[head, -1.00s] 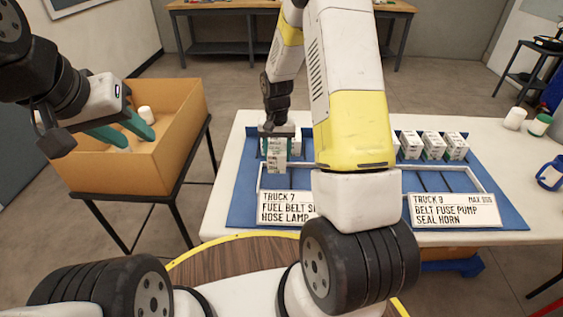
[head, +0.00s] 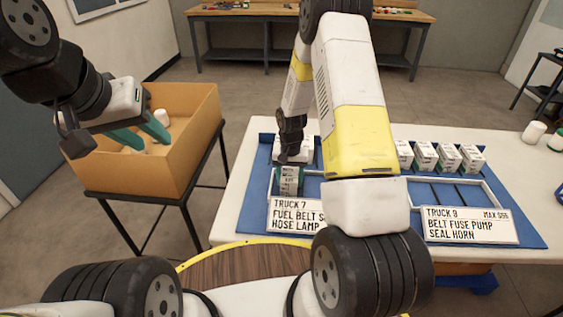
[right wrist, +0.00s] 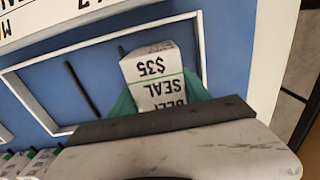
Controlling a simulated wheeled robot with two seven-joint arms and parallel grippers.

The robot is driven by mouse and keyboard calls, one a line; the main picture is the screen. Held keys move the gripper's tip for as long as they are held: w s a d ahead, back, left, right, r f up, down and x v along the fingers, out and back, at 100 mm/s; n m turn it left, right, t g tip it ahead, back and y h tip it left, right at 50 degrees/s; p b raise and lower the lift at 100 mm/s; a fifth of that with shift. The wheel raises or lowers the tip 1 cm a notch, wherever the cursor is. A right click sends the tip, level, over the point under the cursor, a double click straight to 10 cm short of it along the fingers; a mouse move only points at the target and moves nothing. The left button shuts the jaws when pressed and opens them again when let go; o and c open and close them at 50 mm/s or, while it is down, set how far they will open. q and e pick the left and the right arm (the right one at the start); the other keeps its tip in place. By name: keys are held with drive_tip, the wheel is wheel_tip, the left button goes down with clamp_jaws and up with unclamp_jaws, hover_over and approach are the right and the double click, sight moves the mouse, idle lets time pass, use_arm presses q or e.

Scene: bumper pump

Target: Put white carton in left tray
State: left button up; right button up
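A white carton (head: 289,182) with dark print stands within or just above the left tray (head: 318,174), the white-framed one behind the TRUCK 7 sign. My right gripper (head: 291,164) points down over it, its teal fingers on both sides of the carton. In the right wrist view the carton (right wrist: 155,78) reads BELT SEAL $35 and sits inside the frame outline; whether its base touches the tray floor is hidden. My left gripper (head: 142,136) is open and empty, its teal fingers apart over the orange-brown box.
The box (head: 195,140) on a black stand holds white round-topped items. A white jar (head: 534,132) stands at the table's right.

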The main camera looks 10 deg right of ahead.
sight(290, 172)
drive_tip(key=o, duration=0.3)
drive_tip(key=shift+r, duration=0.1)
wheel_tip(290, 172, up, 12)
drive_tip(key=shift+f, duration=0.1)
drive_tip(key=s+r+t, duration=0.2)
drive_tip(key=s+r, duration=0.2)
drive_tip(key=r, duration=0.7)
drive_tip(key=s+a+r+n+t+y, duration=0.1)
drive_tip(key=s+r+n+t, duration=0.1)
drive_tip(key=s+r, duration=0.5)
drive_tip(key=s+a+r+n+t+y, duration=0.1)
drive_tip(key=s+r+t, duration=0.1)
drive_tip(key=s+r, duration=0.6)
drive_tip(key=s, duration=0.5)
drive_tip(key=shift+s+n, duration=0.15)
drive_tip(key=shift+n, duration=0.25)
drive_tip(key=shift+a, duration=0.1)
